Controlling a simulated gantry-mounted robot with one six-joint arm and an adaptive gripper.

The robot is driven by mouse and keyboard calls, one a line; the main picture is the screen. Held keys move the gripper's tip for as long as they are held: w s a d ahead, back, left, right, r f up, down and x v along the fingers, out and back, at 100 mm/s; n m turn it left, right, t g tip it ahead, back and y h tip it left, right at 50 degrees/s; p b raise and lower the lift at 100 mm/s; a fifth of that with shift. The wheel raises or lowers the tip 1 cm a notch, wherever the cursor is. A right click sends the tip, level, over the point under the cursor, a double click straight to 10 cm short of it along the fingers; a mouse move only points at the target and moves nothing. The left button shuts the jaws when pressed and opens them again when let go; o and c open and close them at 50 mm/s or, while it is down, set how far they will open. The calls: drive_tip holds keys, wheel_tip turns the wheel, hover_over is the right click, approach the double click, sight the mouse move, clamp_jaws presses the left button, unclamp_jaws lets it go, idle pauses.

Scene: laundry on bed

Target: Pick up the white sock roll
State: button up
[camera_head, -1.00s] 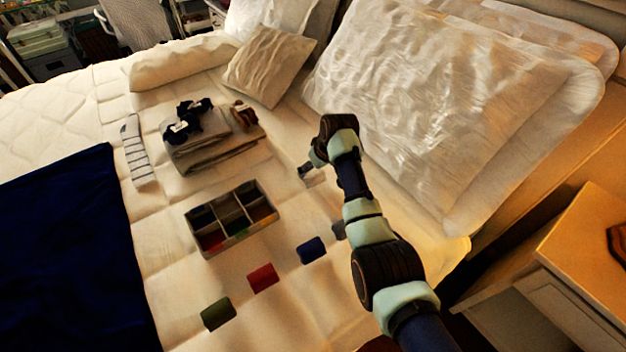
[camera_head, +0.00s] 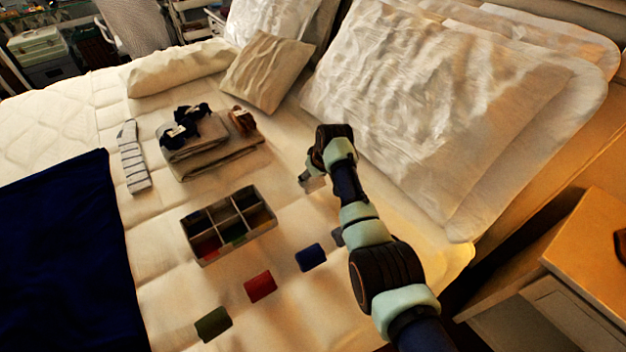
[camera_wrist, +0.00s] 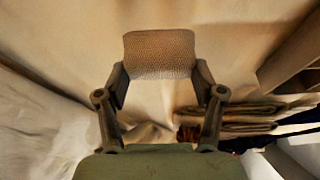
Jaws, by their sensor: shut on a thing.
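The white sock roll (camera_wrist: 160,52) looks beige and knitted in this warm light. In the wrist view it sits between the two finger pads of my gripper (camera_wrist: 160,84), which is shut on it. In the head view my gripper (camera_head: 310,182) is over the bed, right of the divided box and left of the big pillow. There the roll is mostly hidden by the gripper, and I cannot tell its height above the sheet.
A divided box (camera_head: 240,247) stands on the bed. Green (camera_head: 213,324), red (camera_head: 260,287) and blue (camera_head: 310,257) rolls lie in a row before it. A dark roll (camera_head: 338,238) is partly behind my arm. Folded clothes (camera_head: 215,160) and a striped sock (camera_head: 132,160) lie farther left.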

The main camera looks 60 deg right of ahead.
wheel_tip(320, 180, up, 20)
drive_tip(key=p, duration=0.6)
drive_tip(key=shift+p, duration=0.4)
